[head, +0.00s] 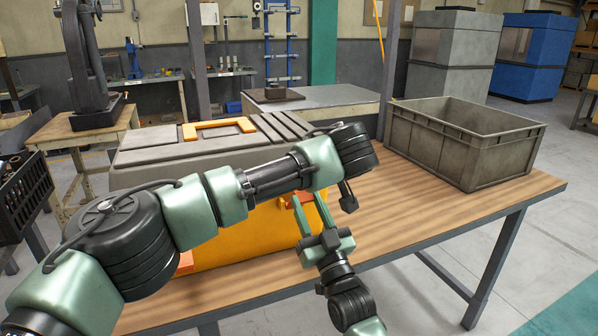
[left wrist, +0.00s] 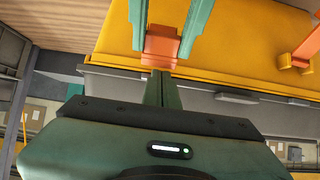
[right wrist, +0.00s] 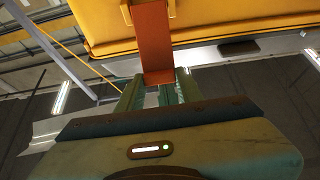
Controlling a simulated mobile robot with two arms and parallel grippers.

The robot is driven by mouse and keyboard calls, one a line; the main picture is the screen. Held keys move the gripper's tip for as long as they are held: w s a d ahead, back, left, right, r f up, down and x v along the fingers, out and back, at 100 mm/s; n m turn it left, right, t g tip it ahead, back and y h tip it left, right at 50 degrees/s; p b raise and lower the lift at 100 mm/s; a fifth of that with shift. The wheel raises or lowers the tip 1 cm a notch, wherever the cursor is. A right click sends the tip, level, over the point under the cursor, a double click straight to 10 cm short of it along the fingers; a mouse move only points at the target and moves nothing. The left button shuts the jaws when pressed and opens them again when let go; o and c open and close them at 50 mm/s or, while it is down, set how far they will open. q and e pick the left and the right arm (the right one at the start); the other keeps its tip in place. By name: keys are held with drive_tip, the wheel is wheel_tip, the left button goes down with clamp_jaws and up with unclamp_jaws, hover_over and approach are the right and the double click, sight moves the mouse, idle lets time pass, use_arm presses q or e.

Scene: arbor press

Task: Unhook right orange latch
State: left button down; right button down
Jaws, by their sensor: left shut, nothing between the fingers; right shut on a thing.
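The yellow toolbox (head: 235,240) stands on the wooden table, its grey lid (head: 150,155) down. The right orange latch (head: 306,197) is on its front; the left wrist view (left wrist: 162,45) and right wrist view (right wrist: 154,40) show it too. My right gripper (head: 310,203) reaches up from below, its green fingers shut on the latch from both sides. My left gripper (left wrist: 160,78) is shut and empty, fingertips close to the latch's edge; whether they touch is unclear. My left arm hides much of the box in the head view. Whether the latch is hooked is unclear.
A second orange latch (head: 185,262) sits further left on the box front. An orange handle (head: 218,128) lies on the lid. A grey crate (head: 465,140) stands at the table's right. The table's front right (head: 440,215) is clear.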

drive_tip(key=shift+f, duration=0.25)
